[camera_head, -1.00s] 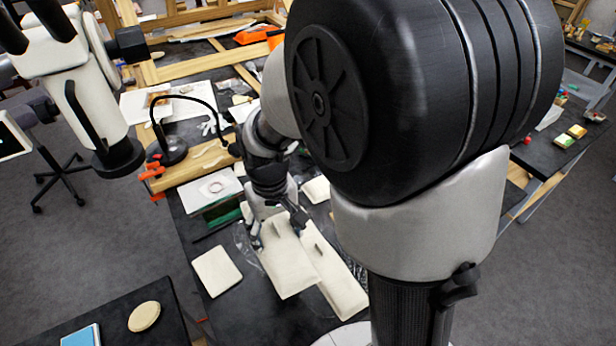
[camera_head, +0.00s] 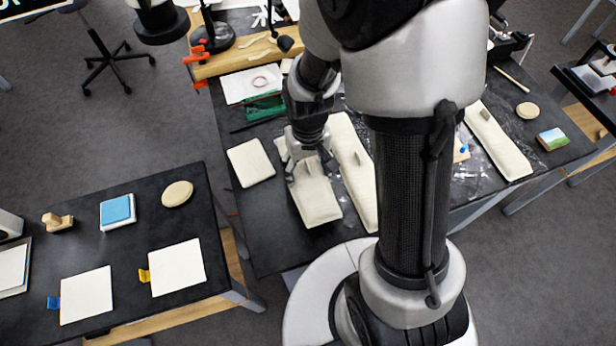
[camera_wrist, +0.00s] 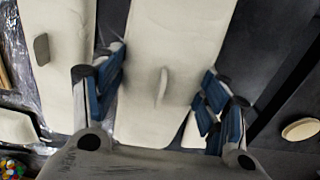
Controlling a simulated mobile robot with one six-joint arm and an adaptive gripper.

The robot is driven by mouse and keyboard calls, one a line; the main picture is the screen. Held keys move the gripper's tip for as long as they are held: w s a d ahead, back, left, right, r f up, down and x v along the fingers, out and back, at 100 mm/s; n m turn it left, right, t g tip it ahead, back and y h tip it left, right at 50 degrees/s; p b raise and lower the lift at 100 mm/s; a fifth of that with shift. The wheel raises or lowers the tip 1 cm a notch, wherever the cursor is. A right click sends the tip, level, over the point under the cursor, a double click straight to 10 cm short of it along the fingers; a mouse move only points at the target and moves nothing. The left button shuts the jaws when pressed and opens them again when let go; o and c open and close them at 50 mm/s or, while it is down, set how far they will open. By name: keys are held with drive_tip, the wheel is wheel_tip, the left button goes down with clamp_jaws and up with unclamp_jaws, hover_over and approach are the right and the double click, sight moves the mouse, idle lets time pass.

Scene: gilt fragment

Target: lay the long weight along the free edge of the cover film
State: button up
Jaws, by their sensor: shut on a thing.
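My gripper (camera_head: 309,166) is shut on a cream, padded weight (camera_head: 318,203) with a small upright tab. In the wrist view its fingers (camera_wrist: 162,88) are at both sides of this weight (camera_wrist: 150,120), with the tab between them. Whether the weight touches what is under it cannot be told. Another long cream weight (camera_head: 356,175) lies close beside it on the black table. A further long one (camera_head: 498,142) lies to the right. Clear, wrinkled film (camera_wrist: 24,98) shows beside the weights in the wrist view; its free edge cannot be made out.
A flat cream pad (camera_head: 250,163) lies left of the gripper on the black table (camera_head: 262,225). A wooden beam (camera_head: 238,60) with orange clamps is behind. A side table (camera_head: 130,235) at left holds white sheets, a blue pad (camera_head: 117,211) and a cream disc (camera_head: 177,194).

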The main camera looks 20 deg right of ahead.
sight(308, 178)
drive_tip(key=shift+f+b, duration=0.75)
drive_tip(key=shift+f, duration=1.3)
drive_tip(key=shift+f, duration=0.15)
drive_tip(key=o, duration=1.4)
drive_tip(key=shift+c, duration=0.2)
